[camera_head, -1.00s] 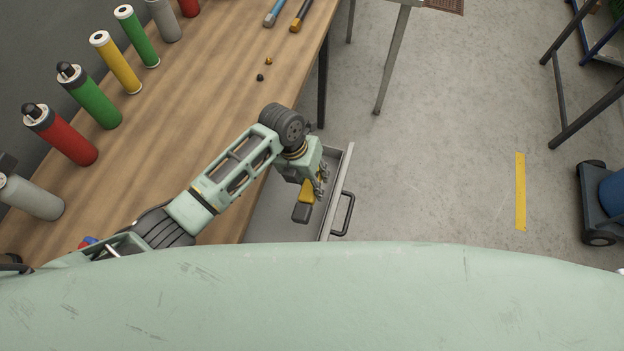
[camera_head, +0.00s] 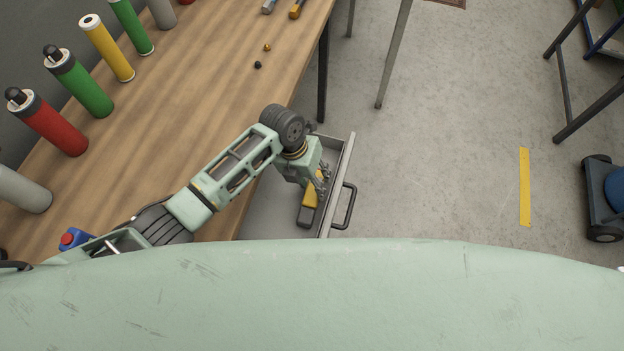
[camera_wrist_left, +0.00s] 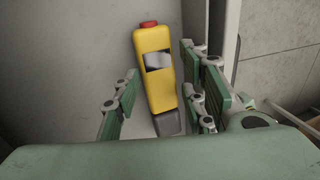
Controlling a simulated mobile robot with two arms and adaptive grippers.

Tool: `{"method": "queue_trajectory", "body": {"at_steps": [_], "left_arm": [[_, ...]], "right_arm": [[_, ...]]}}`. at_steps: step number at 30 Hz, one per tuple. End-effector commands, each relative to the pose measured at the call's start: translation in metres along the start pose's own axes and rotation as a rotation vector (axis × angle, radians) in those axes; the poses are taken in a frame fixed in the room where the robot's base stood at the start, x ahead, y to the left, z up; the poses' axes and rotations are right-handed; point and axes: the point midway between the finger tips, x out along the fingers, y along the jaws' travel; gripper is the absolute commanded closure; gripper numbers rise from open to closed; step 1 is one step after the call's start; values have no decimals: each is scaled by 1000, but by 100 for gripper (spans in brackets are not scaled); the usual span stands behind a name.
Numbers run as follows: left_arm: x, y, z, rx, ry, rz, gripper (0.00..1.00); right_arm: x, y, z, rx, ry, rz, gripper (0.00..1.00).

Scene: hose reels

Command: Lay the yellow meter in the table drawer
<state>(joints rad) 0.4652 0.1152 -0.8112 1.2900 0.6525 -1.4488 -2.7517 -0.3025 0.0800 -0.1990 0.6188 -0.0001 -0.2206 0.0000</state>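The yellow meter (camera_head: 311,194), with a grey lower end and a red cap, lies inside the open table drawer (camera_head: 270,212). In the left wrist view the meter (camera_wrist_left: 155,75) lies on the grey drawer floor, slightly tilted, with its red end away from me. My left gripper (camera_head: 321,183) is right above it, reaching over the table edge. In the left wrist view the fingers of this gripper (camera_wrist_left: 161,72) are spread on both sides of the meter, with a clear gap at its left; contact on the right cannot be told. My right gripper is not in view.
The drawer has a dark handle (camera_head: 346,206) on its outer front. The wooden table (camera_head: 170,110) holds several coloured cylinders along the wall and a blue container (camera_head: 74,239) near my arm. Open concrete floor (camera_head: 440,150) lies to the right.

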Motion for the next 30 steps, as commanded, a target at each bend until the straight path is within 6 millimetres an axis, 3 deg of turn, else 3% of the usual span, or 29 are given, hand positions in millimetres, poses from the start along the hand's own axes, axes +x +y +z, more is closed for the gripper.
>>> {"method": "queue_trajectory", "body": {"at_steps": [4,14,17,30], "left_arm": [[0,0,0,0,0,0,46],[-4,0,0,0,-1,1,46],[-15,1,2,1,-4,2,46],[-101,1,1,1,-3,2,46]], "right_arm": [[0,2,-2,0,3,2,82],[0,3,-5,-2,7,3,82],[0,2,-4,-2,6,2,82],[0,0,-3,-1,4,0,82]]}}
